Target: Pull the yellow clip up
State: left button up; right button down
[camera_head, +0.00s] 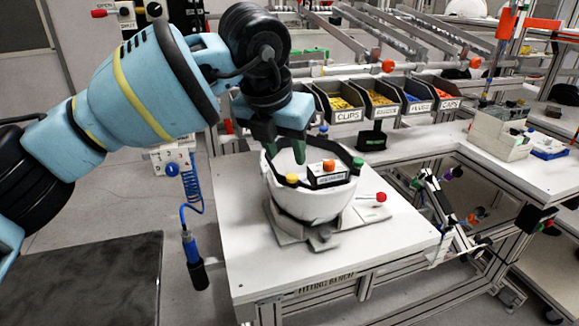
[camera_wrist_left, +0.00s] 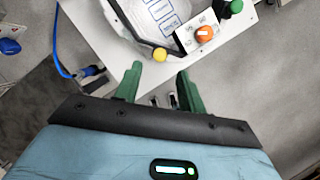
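The yellow clip (camera_head: 292,179) is a small round knob on the near rim of a white helmet shell (camera_head: 310,205). In the left wrist view the yellow clip (camera_wrist_left: 160,54) lies just beyond and between the green fingertips. My left gripper (camera_head: 285,157) points down over the left part of the shell, its two green fingers apart. In the left wrist view the left gripper (camera_wrist_left: 158,77) is open with nothing between its fingers. I cannot tell the exact height of the fingertips above the clip. My right gripper is not in view.
The shell rests on a grey fixture on the white fitting bench (camera_head: 245,235). A small box with an orange knob (camera_head: 328,165) sits beside the clip. A red ball-ended lever (camera_head: 380,197) sticks out right. Labelled part bins (camera_head: 345,117) stand behind. The bench's front is clear.

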aim_at(292, 175)
pick_arm(q)
jog(key=shift+x, duration=2.75)
grip_shut()
